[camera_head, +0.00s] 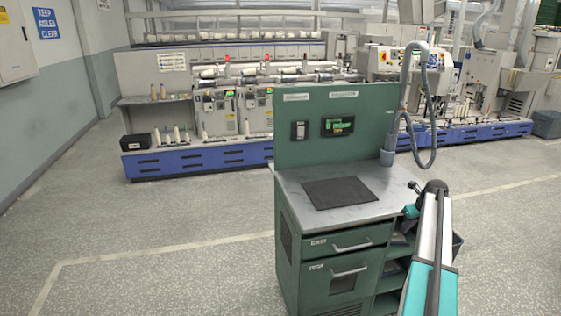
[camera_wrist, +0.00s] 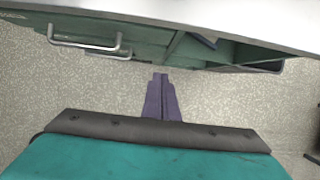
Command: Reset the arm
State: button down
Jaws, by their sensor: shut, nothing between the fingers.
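My gripper (camera_wrist: 161,80) shows in the wrist view as two dark purple fingers pressed together, with nothing between them. It hangs over the speckled floor, just in front of the green workstation cabinet (camera_wrist: 150,37). In the head view my arm, teal, silver and black, is at the lower right, in front of the right side of the workstation (camera_head: 311,236). The fingers cannot be made out in the head view.
The workstation's grey top (camera_head: 375,208) holds a flat dark mat (camera_head: 340,193). Drawer handles (camera_head: 352,247) stick out at its front. A grey hose (camera_head: 431,115) rises at its back right. Winding machines (camera_head: 220,155) stand behind. The floor (camera_head: 170,260) at left is clear.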

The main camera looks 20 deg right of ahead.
jog(key=s+a+f+n+g+y, duration=0.1)
jog(key=s+a+f+n+g, duration=0.15)
jog(key=a+f+n, duration=0.6)
jog(key=s+a+f+n+g, duration=0.1)
jog(key=s+a+f+n, duration=0.2)
jog(key=a+f, duration=0.95)
jog(key=s+a+f+n+g+y, duration=0.1)
jog(key=s+a+f+n, duration=0.3)
jog(key=a, duration=1.2)
jog(key=s+a+f+n+g+h, duration=0.1)
jog(key=s+a+f+n, duration=0.4)
jog(key=s+a+n, duration=0.5)
jog(key=s+a+f+n+g, duration=0.4)
jog(key=s+a+n, duration=0.7)
jog(key=s, duration=0.8)
notch_tip(320, 180, down, 2)
jog(key=shift+s+a+f+h, duration=0.1)
jog(key=shift+s+a+h, duration=0.15)
jog(key=shift+a+h, duration=0.25)
jog(key=shift+g, duration=0.25)
